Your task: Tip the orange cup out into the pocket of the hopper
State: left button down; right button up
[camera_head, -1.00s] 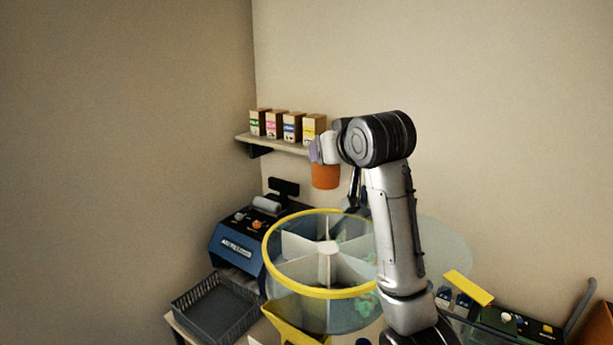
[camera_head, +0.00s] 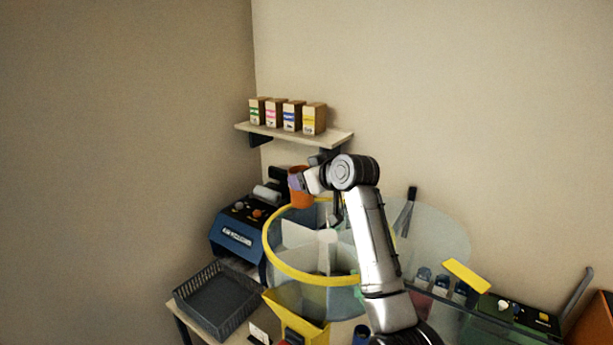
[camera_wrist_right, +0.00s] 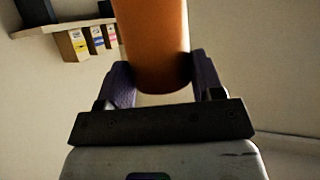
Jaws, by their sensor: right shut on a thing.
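The orange cup (camera_head: 298,189) is held in the air above the far left rim of the hopper. It leans a little in the head view. My right gripper (camera_head: 301,181) is shut on it; in the right wrist view the cup (camera_wrist_right: 154,45) sits between the two purple fingers (camera_wrist_right: 157,82). What is in the cup cannot be seen. The hopper (camera_head: 283,267) is a round clear drum with a yellow rim and white dividers that part it into pockets. My right arm hides its right side. My left gripper is not in view.
A wall shelf (camera_head: 335,135) with several small cartons (camera_head: 313,119) is behind the cup. A blue machine (camera_head: 236,236) and a dark basket (camera_head: 222,297) stand left of the hopper. A yellow chute (camera_head: 290,312) is in front. A green device (camera_head: 510,318) is at the right.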

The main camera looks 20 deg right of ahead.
aim_at(301, 207)
jog(key=shift+f+n+h, duration=0.8)
jog(key=shift+n, duration=0.1)
jog(key=f+n+h, duration=0.2)
jog(key=n, duration=0.1)
jog(key=a+f+n+t+h, duration=0.1)
jog(key=f+n+h, duration=0.1)
jog(key=n+h, duration=0.1)
jog(key=f+n+h, duration=0.2)
jog(key=n, duration=0.1)
jog(key=shift+s+a+f+t, duration=0.1)
jog(key=shift+a+f+t, duration=0.1)
jog(key=shift+t, duration=0.1)
jog(key=n+t, duration=0.1)
jog(key=a+f+n+h, duration=0.1)
jog(key=n, duration=0.1)
jog(key=n+t+h, duration=0.1)
jog(key=n, duration=0.1)
jog(key=shift+a+f+t, duration=0.25)
jog(key=shift+a+t, duration=0.05)
jog(key=shift+r, duration=0.1)
